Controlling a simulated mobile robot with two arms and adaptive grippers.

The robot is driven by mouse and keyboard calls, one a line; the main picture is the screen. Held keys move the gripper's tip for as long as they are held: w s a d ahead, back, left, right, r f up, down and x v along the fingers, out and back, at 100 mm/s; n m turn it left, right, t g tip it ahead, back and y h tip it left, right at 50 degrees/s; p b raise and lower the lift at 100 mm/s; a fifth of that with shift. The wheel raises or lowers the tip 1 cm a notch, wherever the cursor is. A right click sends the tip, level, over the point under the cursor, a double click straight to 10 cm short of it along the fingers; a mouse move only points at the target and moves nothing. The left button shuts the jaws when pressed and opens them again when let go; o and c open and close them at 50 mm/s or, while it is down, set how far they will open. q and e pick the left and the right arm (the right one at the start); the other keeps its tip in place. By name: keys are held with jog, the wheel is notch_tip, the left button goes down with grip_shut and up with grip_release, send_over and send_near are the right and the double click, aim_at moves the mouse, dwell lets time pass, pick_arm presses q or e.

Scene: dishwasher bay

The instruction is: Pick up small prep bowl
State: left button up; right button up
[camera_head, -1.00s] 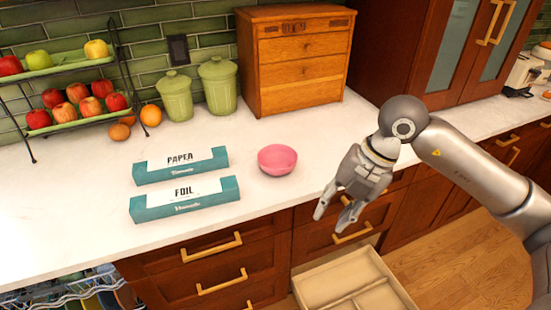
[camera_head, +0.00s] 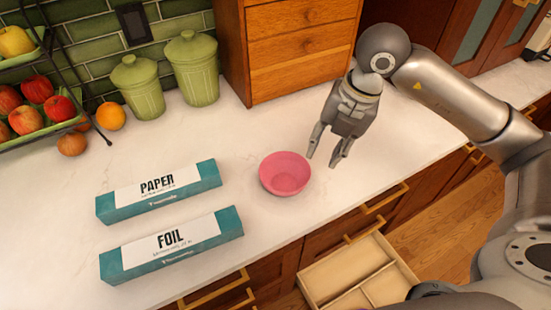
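The small pink prep bowl (camera_head: 285,174) stands upright on the white counter, right of the two boxes, and looks empty. My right gripper (camera_head: 322,162) is just to the right of the bowl, fingers pointing down and slightly left. Its two fingers are spread apart with nothing between them. A gap of counter shows between the nearer finger and the bowl's rim. My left gripper is not in the picture.
A paper box (camera_head: 160,190) and a foil box (camera_head: 172,246) lie left of the bowl. Green canisters (camera_head: 193,68), a wooden drawer box (camera_head: 300,48) and a fruit rack (camera_head: 40,105) stand behind. An open drawer (camera_head: 355,275) juts out below the counter's front edge.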

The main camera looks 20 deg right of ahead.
send_near(304, 182)
jog(key=p+x, duration=0.1)
jog(key=x, duration=0.1)
jog(key=p+x, duration=0.2)
jog(key=x, duration=0.1)
jog(key=shift+s+a, duration=0.1)
jog(key=shift+s, duration=0.1)
jog(key=shift+f, duration=0.4)
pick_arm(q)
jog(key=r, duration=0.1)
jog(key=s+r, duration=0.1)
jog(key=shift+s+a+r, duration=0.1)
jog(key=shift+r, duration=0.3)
pick_arm(e)
jog(key=shift+w+f, duration=0.15)
jog(key=shift+f, duration=0.05)
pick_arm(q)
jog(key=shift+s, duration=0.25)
pick_arm(e)
grip_shut()
